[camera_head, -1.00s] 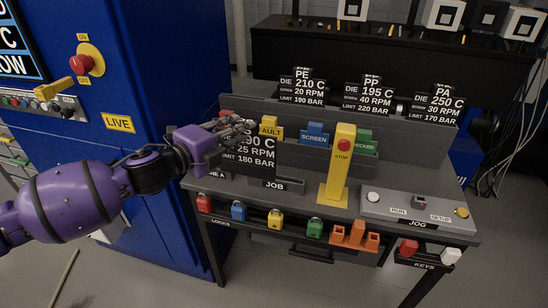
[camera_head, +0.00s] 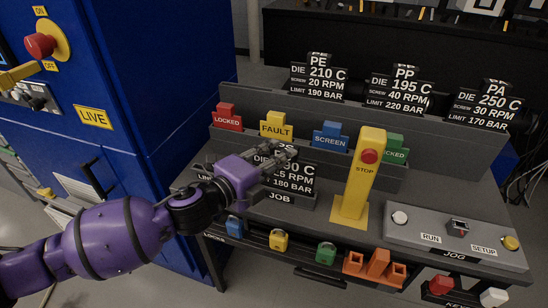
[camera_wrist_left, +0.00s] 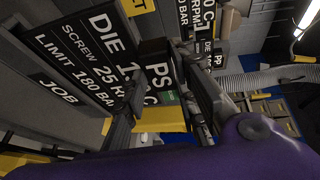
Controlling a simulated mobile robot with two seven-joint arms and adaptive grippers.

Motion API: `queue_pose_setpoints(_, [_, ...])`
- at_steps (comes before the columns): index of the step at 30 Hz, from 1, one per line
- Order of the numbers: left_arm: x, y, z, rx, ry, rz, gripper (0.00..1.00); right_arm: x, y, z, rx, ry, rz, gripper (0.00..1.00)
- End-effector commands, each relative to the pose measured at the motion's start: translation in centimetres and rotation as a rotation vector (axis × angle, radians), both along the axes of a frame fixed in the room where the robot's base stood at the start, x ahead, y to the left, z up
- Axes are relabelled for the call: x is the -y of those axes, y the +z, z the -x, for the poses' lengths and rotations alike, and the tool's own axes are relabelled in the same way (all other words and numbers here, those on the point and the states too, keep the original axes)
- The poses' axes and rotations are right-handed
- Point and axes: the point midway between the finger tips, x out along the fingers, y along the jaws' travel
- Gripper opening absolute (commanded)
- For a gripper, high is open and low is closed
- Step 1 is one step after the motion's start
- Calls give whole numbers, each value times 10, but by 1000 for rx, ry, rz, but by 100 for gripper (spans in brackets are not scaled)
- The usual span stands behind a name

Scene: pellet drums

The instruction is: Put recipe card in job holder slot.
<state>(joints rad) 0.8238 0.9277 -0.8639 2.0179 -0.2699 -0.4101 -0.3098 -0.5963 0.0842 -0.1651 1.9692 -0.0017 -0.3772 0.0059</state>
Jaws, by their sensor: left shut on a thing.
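The recipe card (camera_head: 300,181) is black with white print, including PS, 25 RPM and 180 BAR. My left gripper (camera_head: 280,156) is shut on its upper part, hiding some of the print in the head view. The card also shows in the left wrist view (camera_wrist_left: 90,62), between the fingers (camera_wrist_left: 160,95). The job holder (camera_head: 280,198), dark with a JOB label, is at the front left of the bench. The card stands roughly upright at the holder, its lower edge just above the label. I cannot tell whether it sits down in the slot. My right gripper is not in view.
A yellow STOP post (camera_head: 361,180) stands right of the holder. Behind is a rack with LOCKED (camera_head: 227,118), FAULT (camera_head: 277,127) and SCREEN (camera_head: 330,138) tags. Three other cards stand at the back. A blue cabinet (camera_head: 160,90) is at the left, padlocks along the front.

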Motion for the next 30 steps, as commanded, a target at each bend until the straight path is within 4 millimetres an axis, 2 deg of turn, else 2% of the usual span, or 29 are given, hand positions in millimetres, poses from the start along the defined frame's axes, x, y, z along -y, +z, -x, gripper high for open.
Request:
queue_pose_setpoints(1, [0,-9,2,-8,-1,-5,0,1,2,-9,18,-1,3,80])
queue_pose_setpoints(5, [-1,-4,1,-2,0,-7,0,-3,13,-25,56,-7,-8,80])
queue_pose_setpoints(6, [-1,-4,1,-2,0,-7,28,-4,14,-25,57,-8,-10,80])
queue_pose_setpoints(10, [0,-2,1,0,0,-6,45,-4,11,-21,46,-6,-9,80])
queue_pose_setpoints(15, [0,-1,1,1,0,-4,46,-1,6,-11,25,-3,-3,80])
queue_pose_setpoints(22, [-5,0,5,1,0,-4,46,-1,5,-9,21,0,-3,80])
queue_pose_setpoints(26, [-17,1,20,0,0,-6,46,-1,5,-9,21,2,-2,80])
queue_pose_setpoints(30, [-37,5,43,-2,2,-6,46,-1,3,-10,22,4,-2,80])
